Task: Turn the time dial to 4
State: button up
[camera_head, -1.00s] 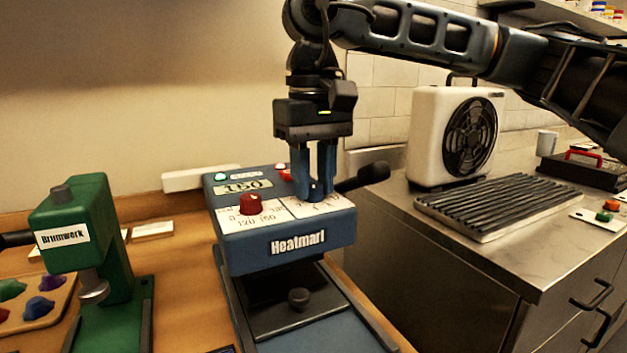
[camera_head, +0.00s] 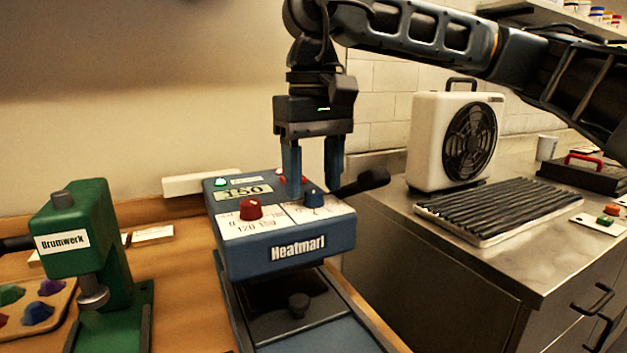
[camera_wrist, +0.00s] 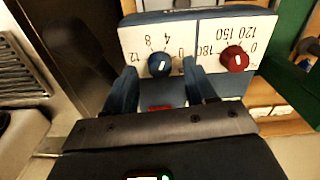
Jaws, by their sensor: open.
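The blue time dial (camera_head: 314,198) is on the right of the white panel on top of the blue Heatmari press (camera_head: 280,262). In the wrist view the dial (camera_wrist: 158,65) has a 0, 4, 8, 12 scale. In the wrist view the open fingertips (camera_wrist: 160,74) are on either side of the dial and hold nothing.
A red knob (camera_head: 250,209) is left of the dial. A black handle (camera_head: 365,182) sticks out at the press's right. A green Drumwerk machine (camera_head: 90,235) stands at the left. A white fan (camera_head: 430,140) and a ribbed rack (camera_head: 490,210) are on the right counter.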

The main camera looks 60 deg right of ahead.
aim_at(314, 190)
notch_tip(314, 190, up, 7)
jog(key=shift+f, duration=0.1)
dwell(0.7)
